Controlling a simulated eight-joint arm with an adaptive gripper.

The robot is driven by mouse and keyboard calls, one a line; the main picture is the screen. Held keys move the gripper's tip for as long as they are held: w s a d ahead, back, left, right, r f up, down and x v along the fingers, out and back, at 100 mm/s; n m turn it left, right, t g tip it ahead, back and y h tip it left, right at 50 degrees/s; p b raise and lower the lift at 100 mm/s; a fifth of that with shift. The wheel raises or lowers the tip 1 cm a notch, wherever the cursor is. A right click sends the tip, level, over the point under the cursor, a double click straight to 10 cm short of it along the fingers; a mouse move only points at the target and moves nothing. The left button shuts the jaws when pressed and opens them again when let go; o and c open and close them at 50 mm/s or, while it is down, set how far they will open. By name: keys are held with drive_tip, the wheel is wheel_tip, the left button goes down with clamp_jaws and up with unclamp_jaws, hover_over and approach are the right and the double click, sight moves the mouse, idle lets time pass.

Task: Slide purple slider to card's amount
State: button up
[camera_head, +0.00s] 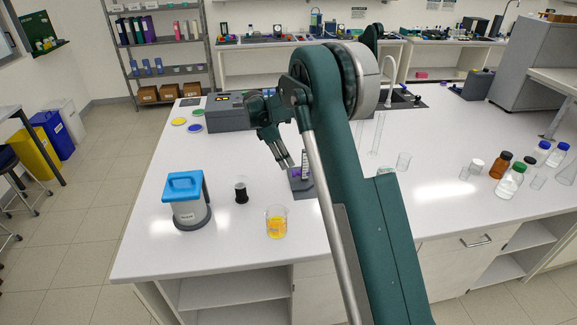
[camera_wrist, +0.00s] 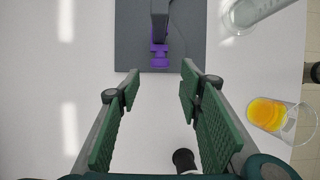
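The purple slider (camera_wrist: 159,58) sits on a dark upright post on a grey base plate (camera_wrist: 126,40), at the top centre of the wrist view. In the head view the slider (camera_head: 296,174) is a small purple patch on the grey stand (camera_head: 304,190), partly hidden by my arm. A pale marked strip shows on the stand, but its marks are too small to read. My gripper (camera_wrist: 160,78) is open and empty, its green fingers on either side of the slider's line and short of it. It also shows just above the stand in the head view (camera_head: 287,163). I cannot make out a card with an amount.
A beaker of orange liquid (camera_head: 277,223) stands in front of the stand. A small black-based vial (camera_head: 241,192) and a blue-topped container (camera_head: 187,203) stand left. A grey box (camera_head: 228,115) is behind. Glassware and bottles (camera_head: 511,182) stand right. White bench surface lies clear between them.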

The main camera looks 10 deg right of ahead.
drive_tip(key=shift+v, duration=1.95)
drive_tip(key=shift+r, duration=0.1)
drive_tip(key=s+d+r+m+t+y+b, duration=0.1)
drive_tip(key=s+d+r+m, duration=0.15)
drive_tip(key=s+r, duration=0.45)
drive_tip(key=s+d+r+m+t+y+b, duration=0.1)
drive_tip(key=s+d+r+m+b, duration=0.2)
drive_tip(key=s, duration=0.9)
drive_tip(key=s+d+r+m+t+y, duration=0.1)
drive_tip(key=s+r+m, duration=0.2)
drive_tip(key=s+r, duration=0.45)
drive_tip(key=s+f+m+t+b, duration=0.2)
drive_tip(key=s+f+m, duration=0.2)
drive_tip(key=s, duration=1.1)
drive_tip(key=s+d+f+m+t+y+b, duration=0.1)
drive_tip(key=s+f+m, duration=0.4)
drive_tip(key=s, duration=1)
drive_tip(key=shift+s+d+f+t+b, duration=0.3)
drive_tip(key=shift+f+t+b, duration=0.25)
drive_tip(key=shift+f, duration=0.35)
